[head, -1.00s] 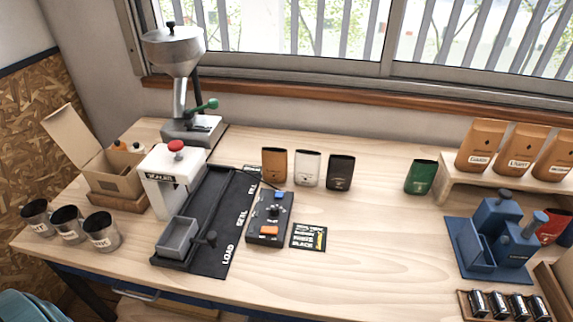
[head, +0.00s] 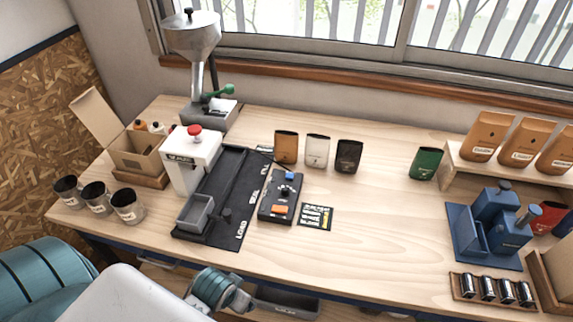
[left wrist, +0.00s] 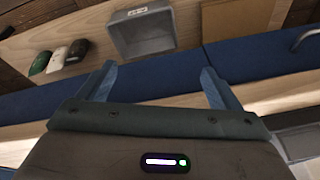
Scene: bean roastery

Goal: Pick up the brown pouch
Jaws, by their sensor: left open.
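A brown pouch (head: 286,147) stands upright on the table, at the left end of a short row. A white pouch (head: 317,151) and a very dark pouch (head: 349,157) stand to its right. My left gripper (left wrist: 157,82) is open, with nothing between its fingers in the left wrist view; in the head view I cannot make it out. Part of my left arm shows low in the head view, well in front of the brown pouch. Green, white and dark brown items (left wrist: 75,52) lie at the left of the wrist view; I cannot tell whether these are the table's pouches.
A black control box (head: 281,197) and card (head: 316,216) lie in front of the row. A sealer (head: 192,158) stands to the left. A green pouch (head: 426,163) stands to the right. The table's middle right is clear. A grey bin (left wrist: 140,33) shows in the wrist view.

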